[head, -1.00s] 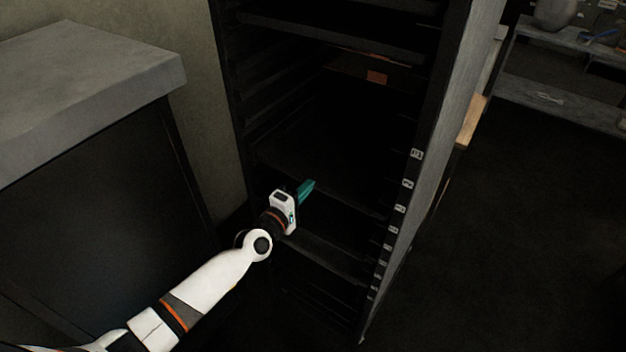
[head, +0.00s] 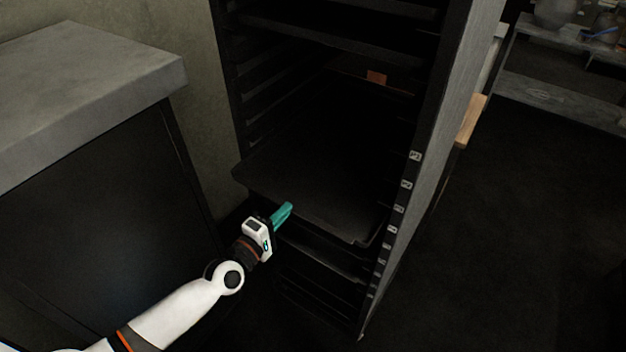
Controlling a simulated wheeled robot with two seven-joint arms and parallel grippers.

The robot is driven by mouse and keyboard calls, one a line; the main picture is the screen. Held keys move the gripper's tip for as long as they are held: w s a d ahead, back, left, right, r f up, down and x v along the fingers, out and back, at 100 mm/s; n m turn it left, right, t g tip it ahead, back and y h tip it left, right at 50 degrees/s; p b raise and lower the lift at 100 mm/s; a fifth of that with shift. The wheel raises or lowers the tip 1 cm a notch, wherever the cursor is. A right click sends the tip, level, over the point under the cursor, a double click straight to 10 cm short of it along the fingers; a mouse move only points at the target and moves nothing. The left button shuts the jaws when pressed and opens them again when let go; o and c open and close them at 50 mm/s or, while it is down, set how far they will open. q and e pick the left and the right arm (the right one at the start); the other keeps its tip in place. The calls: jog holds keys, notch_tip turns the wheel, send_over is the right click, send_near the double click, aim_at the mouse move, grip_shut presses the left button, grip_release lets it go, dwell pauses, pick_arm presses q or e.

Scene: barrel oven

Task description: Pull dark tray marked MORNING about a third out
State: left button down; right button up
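A dark tray (head: 312,186) sits in the dark rack and juts out past the rack's front, its front edge toward me. I cannot read any MORNING mark on it. My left gripper (head: 284,213), with teal fingers, is at the tray's front edge, left of its middle. The fingers look close together at the edge; from this angle I cannot tell whether they are closed on it. My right gripper is not in view.
The tall rack has slots above and below, with small white number labels on its right post (head: 404,185). A grey-topped counter (head: 90,80) stands close on the left. A shelf (head: 560,100) stands at the back right. The floor on the right is clear.

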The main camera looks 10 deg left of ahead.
pick_arm(q)
jog(key=v, duration=1)
jog(key=shift+s, duration=0.35)
jog(key=c, duration=1.6)
grip_release()
jog(key=shift+a, duration=0.15)
jog(key=shift+o, duration=0.2)
jog(key=p+v, duration=0.1)
jog(key=v, duration=0.7)
